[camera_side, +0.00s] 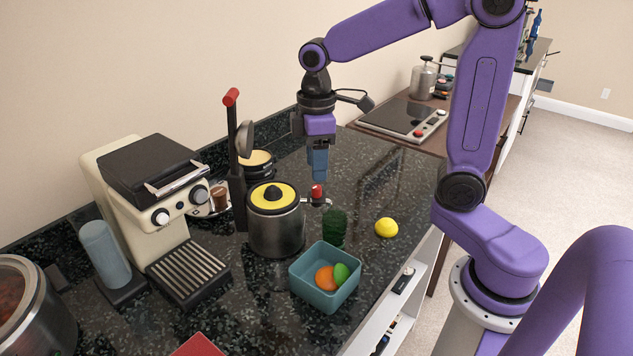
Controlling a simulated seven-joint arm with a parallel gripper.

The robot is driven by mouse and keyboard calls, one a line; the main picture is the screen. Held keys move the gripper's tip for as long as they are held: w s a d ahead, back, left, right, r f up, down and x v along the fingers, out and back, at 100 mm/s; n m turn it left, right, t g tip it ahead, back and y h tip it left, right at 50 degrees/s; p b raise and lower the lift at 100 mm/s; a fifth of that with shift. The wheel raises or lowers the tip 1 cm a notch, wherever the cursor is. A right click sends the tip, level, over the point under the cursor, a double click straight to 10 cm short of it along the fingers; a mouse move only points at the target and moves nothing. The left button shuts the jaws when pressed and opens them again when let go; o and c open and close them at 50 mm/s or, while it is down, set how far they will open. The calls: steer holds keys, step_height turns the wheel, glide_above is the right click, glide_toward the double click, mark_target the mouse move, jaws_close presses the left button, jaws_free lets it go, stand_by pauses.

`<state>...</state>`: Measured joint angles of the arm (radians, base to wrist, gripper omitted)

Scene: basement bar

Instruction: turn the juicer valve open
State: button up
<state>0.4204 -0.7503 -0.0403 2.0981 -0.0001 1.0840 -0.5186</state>
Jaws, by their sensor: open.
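The juicer (277,228) is a steel pot with a yellow and black top, standing on the dark stone counter. Its valve (317,192) sticks out on the right side and has a red knob on top. My gripper (318,178) points down just above the red knob, with a small gap seeming to show between them. The jaws are open and hold nothing. From this side the gap between the fingers is hard to see. A dark green ribbed glass (335,228) stands below and right of the valve.
A teal bowl (325,290) with orange and green fruit sits in front, and a lemon (386,227) lies to the right. A tall black lever press (238,165) stands close behind the juicer. A cream coffee machine (150,205) is at left. Counter right of the valve is clear.

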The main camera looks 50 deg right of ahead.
mark_target(316, 186)
steer(key=shift+f, duration=2.65)
jaws_close()
